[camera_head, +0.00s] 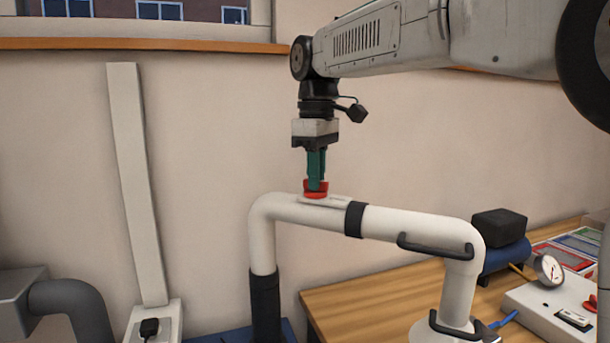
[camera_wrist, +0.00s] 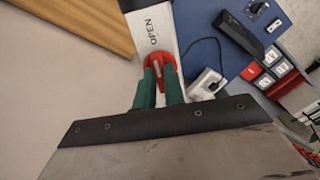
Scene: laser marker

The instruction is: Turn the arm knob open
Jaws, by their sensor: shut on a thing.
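The red knob (camera_head: 316,194) sits on top of a white extraction arm tube (camera_head: 408,222) in the head view. My gripper (camera_head: 316,186) comes straight down from above, and its green fingers are shut on the knob. In the wrist view the red knob (camera_wrist: 158,65) shows between and just past the green fingertips (camera_wrist: 159,80). The word OPEN is printed on the white tube (camera_wrist: 150,25) beyond the knob. The fingers hide part of the knob in both views.
A wooden table (camera_head: 365,302) lies below right, with a black box (camera_head: 499,227), a gauge (camera_head: 547,269) and a white panel (camera_head: 550,305). Black handles (camera_head: 435,248) stick out from the tube. A white wall duct (camera_head: 138,185) stands at left. The space around my gripper is clear.

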